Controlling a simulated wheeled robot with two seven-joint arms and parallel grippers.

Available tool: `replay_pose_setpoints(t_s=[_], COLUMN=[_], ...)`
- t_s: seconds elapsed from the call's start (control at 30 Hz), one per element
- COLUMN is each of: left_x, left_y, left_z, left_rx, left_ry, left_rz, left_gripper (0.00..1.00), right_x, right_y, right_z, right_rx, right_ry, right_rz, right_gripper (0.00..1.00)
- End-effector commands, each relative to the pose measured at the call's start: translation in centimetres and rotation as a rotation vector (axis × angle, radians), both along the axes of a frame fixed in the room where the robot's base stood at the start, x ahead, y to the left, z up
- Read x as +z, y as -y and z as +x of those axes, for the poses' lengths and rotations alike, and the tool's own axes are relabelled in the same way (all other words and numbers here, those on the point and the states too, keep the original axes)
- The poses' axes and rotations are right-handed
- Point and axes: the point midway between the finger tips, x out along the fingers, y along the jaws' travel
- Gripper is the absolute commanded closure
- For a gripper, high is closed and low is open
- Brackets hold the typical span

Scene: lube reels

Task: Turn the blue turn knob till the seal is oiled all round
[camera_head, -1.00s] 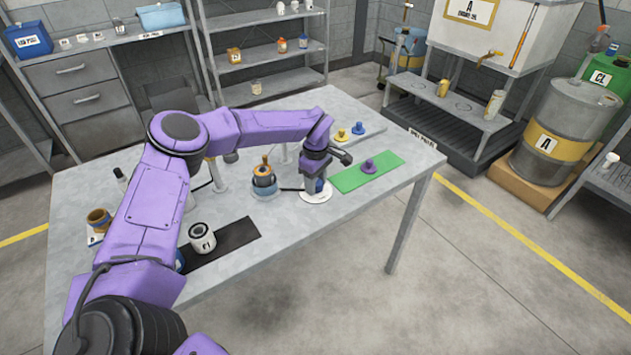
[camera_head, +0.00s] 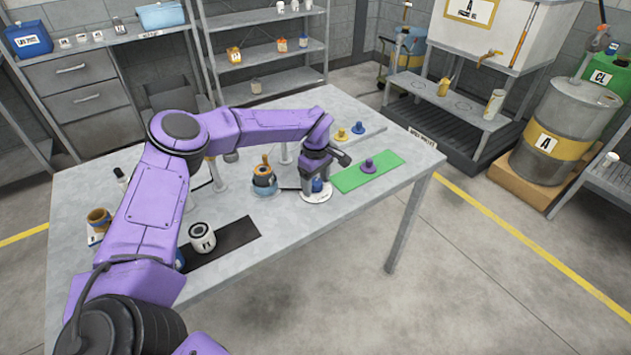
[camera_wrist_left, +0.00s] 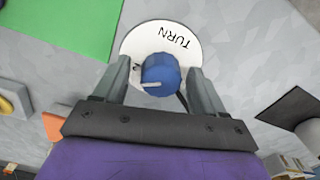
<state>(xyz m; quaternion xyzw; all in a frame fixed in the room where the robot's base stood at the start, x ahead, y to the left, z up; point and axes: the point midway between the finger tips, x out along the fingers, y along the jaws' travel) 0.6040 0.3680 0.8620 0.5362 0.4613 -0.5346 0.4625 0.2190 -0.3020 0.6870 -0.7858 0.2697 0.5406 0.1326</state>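The blue turn knob (camera_wrist_left: 160,74) stands on a white round plate (camera_wrist_left: 143,42) marked TURN. In the head view the knob (camera_head: 317,185) shows partly behind my left gripper (camera_head: 314,186). In the left wrist view my left gripper (camera_wrist_left: 158,77) has its fingers on either side of the knob, with a narrow gap showing at each side. An orange and dark round piece (camera_head: 264,177) sits on a blue-grey base left of the plate. I cannot make out the seal or any oil on it. My right gripper is not in view.
A green mat (camera_head: 352,180) with a purple knobbed piece (camera_head: 368,166) lies right of the plate. Yellow and blue pieces (camera_head: 357,128) stand behind it. The table's front right is clear.

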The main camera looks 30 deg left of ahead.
Motion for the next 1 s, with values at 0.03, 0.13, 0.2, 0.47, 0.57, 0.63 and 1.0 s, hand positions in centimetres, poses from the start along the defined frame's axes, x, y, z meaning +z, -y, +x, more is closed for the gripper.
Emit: replay_pose_setpoints(t_s=[0.03, 0.13, 0.2, 0.47, 0.57, 0.63, 1.0], left_x=[0.0, -0.1, 0.3, 5.5, 7.8, 9.0, 10.5], left_y=[0.0, 0.0, 0.0, 0.0, 0.0, 0.0, 0.0], left_z=[0.0, 0.0, 0.0, 0.1, 0.1, 0.1, 0.0], left_rx=[0.0, 0.001, 0.001, 0.0, 0.0, 0.001, 0.001], left_ry=[-0.001, -0.001, 0.0, 0.005, 0.004, 0.003, -0.002], left_rz=[0.0, 0.0, 0.0, -0.001, 0.0, 0.001, 0.0], left_gripper=[0.29, 0.29, 0.29, 0.29, 0.29, 0.29, 0.29], right_x=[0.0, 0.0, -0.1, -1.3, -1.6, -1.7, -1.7], right_y=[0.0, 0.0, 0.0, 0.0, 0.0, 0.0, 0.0], right_z=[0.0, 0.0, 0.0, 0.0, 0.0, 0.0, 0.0], right_rx=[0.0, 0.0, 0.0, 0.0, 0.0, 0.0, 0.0], right_ry=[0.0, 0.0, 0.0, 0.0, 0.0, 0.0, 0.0], right_rz=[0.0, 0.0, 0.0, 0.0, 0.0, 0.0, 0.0], right_gripper=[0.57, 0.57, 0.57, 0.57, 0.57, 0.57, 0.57])
